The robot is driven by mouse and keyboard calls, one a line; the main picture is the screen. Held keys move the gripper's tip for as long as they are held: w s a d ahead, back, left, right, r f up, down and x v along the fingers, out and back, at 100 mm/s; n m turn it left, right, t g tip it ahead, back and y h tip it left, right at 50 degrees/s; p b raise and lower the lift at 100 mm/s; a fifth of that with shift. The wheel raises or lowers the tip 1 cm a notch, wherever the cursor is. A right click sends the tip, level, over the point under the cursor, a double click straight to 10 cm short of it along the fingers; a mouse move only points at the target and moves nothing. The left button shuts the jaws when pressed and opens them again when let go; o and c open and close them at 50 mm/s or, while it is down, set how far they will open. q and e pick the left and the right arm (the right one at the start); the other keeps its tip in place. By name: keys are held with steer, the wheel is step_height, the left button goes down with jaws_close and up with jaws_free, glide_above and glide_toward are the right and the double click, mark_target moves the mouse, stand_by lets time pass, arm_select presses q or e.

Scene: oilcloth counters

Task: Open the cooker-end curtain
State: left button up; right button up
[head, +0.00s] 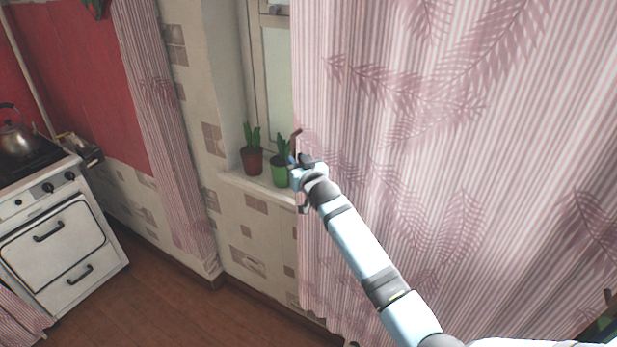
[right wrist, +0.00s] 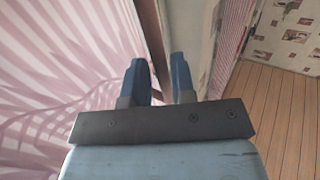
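A large pink-and-white striped curtain (head: 430,150) with leaf prints hangs across the right side of the window. A narrower striped curtain (head: 160,120) hangs gathered beside the cooker (head: 60,235). My right gripper (head: 299,160) is at the left edge of the large curtain, in front of the window sill. The large curtain is on the left there. My left gripper is not in view.
Two potted cacti, one in a brown pot (head: 252,161) and one in a green pot (head: 279,174), stand on the sill (head: 245,182) close left of my right gripper. A kettle (head: 17,138) sits on the cooker. The wooden floor (head: 180,305) between is clear.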

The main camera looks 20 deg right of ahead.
steer(key=s+b, duration=0.1)
steer(key=s, duration=1)
steer(key=shift+s+d, duration=0.3)
steer(key=shift+d, duration=0.1)
steer(key=shift+f, duration=0.1)
steer(key=s+a+f+n+g+y, duration=0.1)
steer(key=s+a+f+g, duration=0.25)
steer(key=s+f, duration=1.25)
steer(key=s+a+f+g, duration=0.1)
steer(key=s+f, duration=0.2)
steer(key=s, duration=0.3)
steer(key=s+a+f+g+p, duration=0.1)
steer(key=s+f, duration=0.1)
steer(key=s, duration=0.5)
steer(key=s+a+f+n+g+y, duration=0.1)
steer(key=s+f, duration=0.2)
steer(key=s, duration=0.3)
steer(key=shift+s+f+p, duration=0.3)
steer(key=shift+f+p, duration=0.05)
steer(key=shift+g, duration=0.25)
